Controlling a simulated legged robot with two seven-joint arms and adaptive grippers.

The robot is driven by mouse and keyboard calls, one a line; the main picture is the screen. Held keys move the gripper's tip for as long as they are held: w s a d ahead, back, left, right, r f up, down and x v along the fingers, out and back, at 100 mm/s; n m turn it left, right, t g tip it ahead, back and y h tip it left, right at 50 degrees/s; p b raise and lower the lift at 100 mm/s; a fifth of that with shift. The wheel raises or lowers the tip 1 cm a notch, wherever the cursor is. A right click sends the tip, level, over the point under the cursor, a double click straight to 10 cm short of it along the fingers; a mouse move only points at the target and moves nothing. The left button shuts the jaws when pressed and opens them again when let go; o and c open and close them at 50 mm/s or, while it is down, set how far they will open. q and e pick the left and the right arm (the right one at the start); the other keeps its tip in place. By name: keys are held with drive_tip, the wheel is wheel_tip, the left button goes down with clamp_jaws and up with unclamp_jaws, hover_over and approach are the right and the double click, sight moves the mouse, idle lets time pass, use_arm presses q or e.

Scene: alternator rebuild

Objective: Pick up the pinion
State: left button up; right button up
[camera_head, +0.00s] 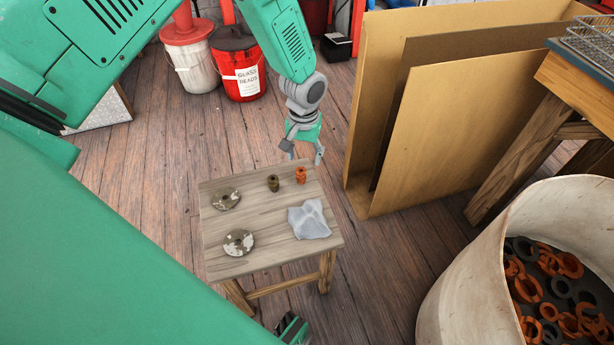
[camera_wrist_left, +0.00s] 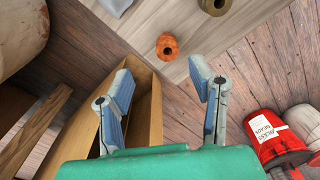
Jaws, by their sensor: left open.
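Two small upright parts stand near the far edge of the wooden stool: an orange-red one (camera_head: 300,175) and a dark olive one (camera_head: 273,183). I cannot tell for sure which is the pinion. My left gripper (camera_head: 304,156) is open and empty, just beyond the stool's far edge and above the orange-red part's level. In the left wrist view, the orange-red part (camera_wrist_left: 167,46) shows ahead of the gap between the open fingers (camera_wrist_left: 160,72), apart from them. The olive part (camera_wrist_left: 214,4) is cut off at the top edge. My right gripper does not show.
The stool (camera_head: 275,258) also carries two mottled discs (camera_head: 226,199) (camera_head: 238,242) and a grey cloth (camera_head: 309,220). Cardboard sheets (camera_head: 440,130) lean at the right. A drum of rings (camera_head: 465,290) stands lower right. Red (camera_head: 239,65) and white (camera_head: 195,65) buckets stand behind.

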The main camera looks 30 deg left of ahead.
sight(301, 173)
use_arm(q)
drive_tip(key=f, duration=0.1)
drive_tip(key=a+f, duration=0.1)
drive_tip(key=shift+f, duration=0.3)
drive_tip(key=shift+a+f, duration=0.2)
drive_tip(key=shift+a, duration=0.05)
drive_tip(key=shift+a+f+b, duration=0.15)
drive_tip(key=shift+f+b, duration=0.1)
drive_tip(key=shift+b, duration=0.15)
drive_tip(key=f+b, duration=0.1)
drive_tip(key=d+f+b, duration=0.1)
drive_tip(key=f, duration=0.1)
drive_tip(key=shift+f, duration=0.25)
drive_tip(key=shift+d+f, duration=0.15)
drive_tip(key=shift+f, duration=0.2)
drive_tip(key=shift+a, duration=0.3)
drive_tip(key=shift+c, duration=0.8)
drive_tip(key=shift+a+f, duration=0.1)
drive_tip(key=shift+a, duration=0.1)
clamp_jaws()
drive_tip(key=shift+d, duration=0.15)
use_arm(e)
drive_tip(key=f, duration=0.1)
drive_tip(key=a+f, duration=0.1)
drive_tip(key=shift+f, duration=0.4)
